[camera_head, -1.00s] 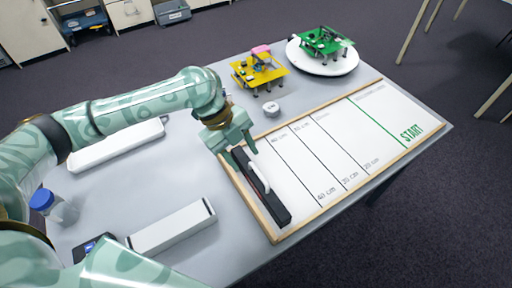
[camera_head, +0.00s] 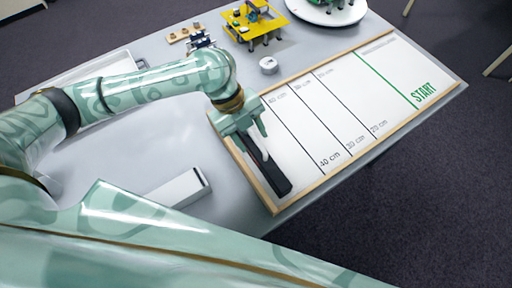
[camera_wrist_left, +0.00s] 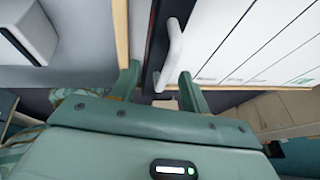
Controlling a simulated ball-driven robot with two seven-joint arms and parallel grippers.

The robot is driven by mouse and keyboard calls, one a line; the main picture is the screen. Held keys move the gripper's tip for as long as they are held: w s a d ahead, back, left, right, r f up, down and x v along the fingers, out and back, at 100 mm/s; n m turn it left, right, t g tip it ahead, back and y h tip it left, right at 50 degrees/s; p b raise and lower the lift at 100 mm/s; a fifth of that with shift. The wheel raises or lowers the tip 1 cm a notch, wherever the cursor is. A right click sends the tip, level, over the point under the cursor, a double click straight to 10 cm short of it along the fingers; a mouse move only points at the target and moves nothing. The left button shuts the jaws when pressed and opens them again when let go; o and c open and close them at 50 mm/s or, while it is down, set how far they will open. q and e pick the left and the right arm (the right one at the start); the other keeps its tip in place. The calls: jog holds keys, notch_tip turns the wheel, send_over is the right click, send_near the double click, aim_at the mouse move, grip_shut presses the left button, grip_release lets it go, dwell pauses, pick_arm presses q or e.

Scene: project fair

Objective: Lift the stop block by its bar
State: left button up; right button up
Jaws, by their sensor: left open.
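The stop block (camera_head: 278,183) is a long dark block on the left end of the white marked board (camera_head: 310,118). Its white bar (camera_wrist_left: 172,50) runs lengthwise above it. My left gripper (camera_head: 256,143) is over the far part of the block in the head view and hides part of the bar. In the left wrist view, the open left gripper (camera_wrist_left: 158,88) has one finger on each side of the line of the bar, with the block (camera_wrist_left: 155,45) beneath. I cannot tell whether either finger touches the bar. My right gripper is out of view.
A white box (camera_head: 182,189) lies left of the board. A small white round object (camera_head: 268,65), a yellow table-like model (camera_head: 256,22) and a round white plate (camera_head: 322,12) stand beyond it. The board's wooden rim (camera_head: 240,160) runs beside the block.

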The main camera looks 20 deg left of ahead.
aim_at(259, 151)
pick_arm(q)
jog(key=b+x, duration=0.1)
jog(key=x, duration=0.3)
jog(key=shift+s+d+f+b, duration=0.1)
jog(key=shift+s+f+b, duration=0.05)
jog(key=shift+b, duration=0.15)
jog(key=c, duration=0.8)
jog(key=shift+c, duration=0.2)
